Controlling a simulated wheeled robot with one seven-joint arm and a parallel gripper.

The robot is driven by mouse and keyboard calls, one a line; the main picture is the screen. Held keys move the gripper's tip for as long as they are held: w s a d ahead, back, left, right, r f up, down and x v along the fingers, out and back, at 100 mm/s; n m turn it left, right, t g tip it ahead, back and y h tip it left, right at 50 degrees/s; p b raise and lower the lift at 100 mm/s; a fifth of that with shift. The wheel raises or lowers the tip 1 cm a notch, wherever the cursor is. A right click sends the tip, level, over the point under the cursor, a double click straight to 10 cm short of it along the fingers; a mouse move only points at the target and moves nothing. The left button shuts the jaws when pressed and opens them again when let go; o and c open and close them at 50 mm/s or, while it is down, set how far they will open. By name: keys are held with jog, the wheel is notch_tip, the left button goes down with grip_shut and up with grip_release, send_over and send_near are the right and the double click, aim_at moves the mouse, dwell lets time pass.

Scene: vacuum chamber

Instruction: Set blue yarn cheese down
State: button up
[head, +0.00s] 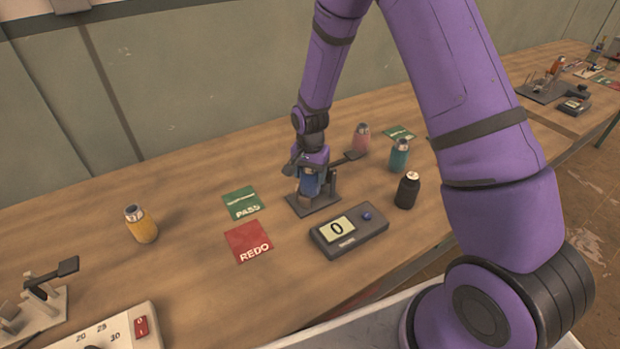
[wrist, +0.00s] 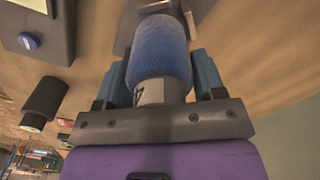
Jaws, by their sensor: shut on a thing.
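The blue yarn cheese (head: 311,184) is upright between the fingers of my gripper (head: 312,172). It also shows in the wrist view (wrist: 162,50), where its pale core end (wrist: 158,92) with a dark mark faces my palm. The two blue-grey fingers (wrist: 160,82) are shut on either side of it. The cheese is over a small dark stand (head: 322,207) with a side arm ending in a flat pad. My gripper hides part of the stand, and I cannot tell whether the cheese touches it.
A counter box (head: 368,241) reading 0 is in front of the stand. Green PASS (head: 240,203) and red REDO (head: 248,242) cards lie to the left. Yellow (head: 141,225), pink (head: 361,138), teal (head: 399,156) and black (head: 407,190) cheeses stand around. Bare table lies behind PASS.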

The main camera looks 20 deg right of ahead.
jog(key=shift+f, duration=0.9)
jog(key=shift+f, duration=0.15)
jog(key=o, duration=1)
jog(key=shift+o, duration=0.2)
